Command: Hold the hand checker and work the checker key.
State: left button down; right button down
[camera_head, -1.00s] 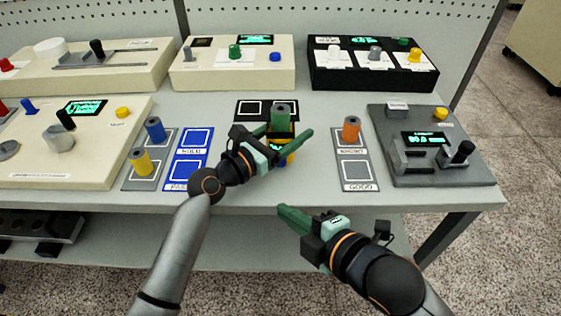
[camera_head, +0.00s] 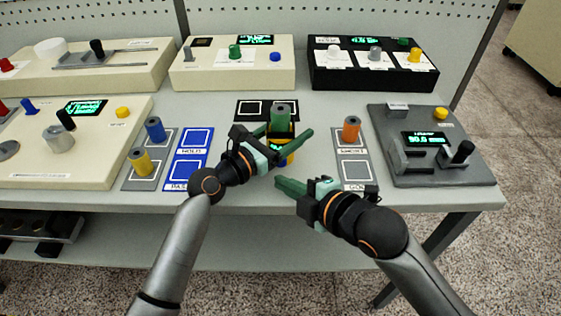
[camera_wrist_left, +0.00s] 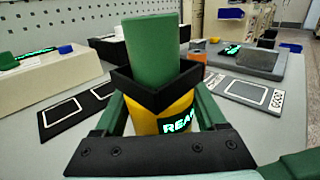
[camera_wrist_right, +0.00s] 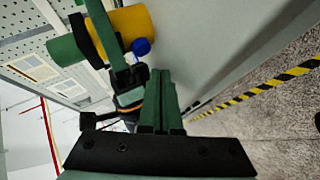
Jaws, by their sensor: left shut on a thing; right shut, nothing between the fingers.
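The hand checker (camera_wrist_left: 178,112) is a yellow body with a black V-shaped cradle and a lit display, partly cut off, starting "REA". A green spindle (camera_head: 281,114) stands upright in the cradle. My left gripper (camera_head: 285,141) is shut on the checker, with one finger on each side. My right gripper (camera_head: 279,183) is shut and empty. Its tips (camera_wrist_right: 160,74) are near the key, seemingly apart from it.
Orange spindle (camera_head: 351,130) stands on the grey mat at right. Blue (camera_head: 154,129) and yellow (camera_head: 141,161) spindles stand on the left mat. The blue two-square mat (camera_head: 205,158) is empty. A dark grey gauge (camera_head: 440,170) stands at right; consoles line the back.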

aim_at(287, 173)
pick_arm(q)
jog(key=shift+f, duration=0.4)
pick_arm(e)
jog(key=shift+w, duration=0.8)
jog(key=shift+w+d, duration=0.1)
dwell(1.0)
jog(key=shift+w, duration=0.35)
jog(key=shift+w, duration=0.45)
dwell(0.8)
jog(key=shift+s, duration=0.9)
jog(key=shift+s, duration=2.5)
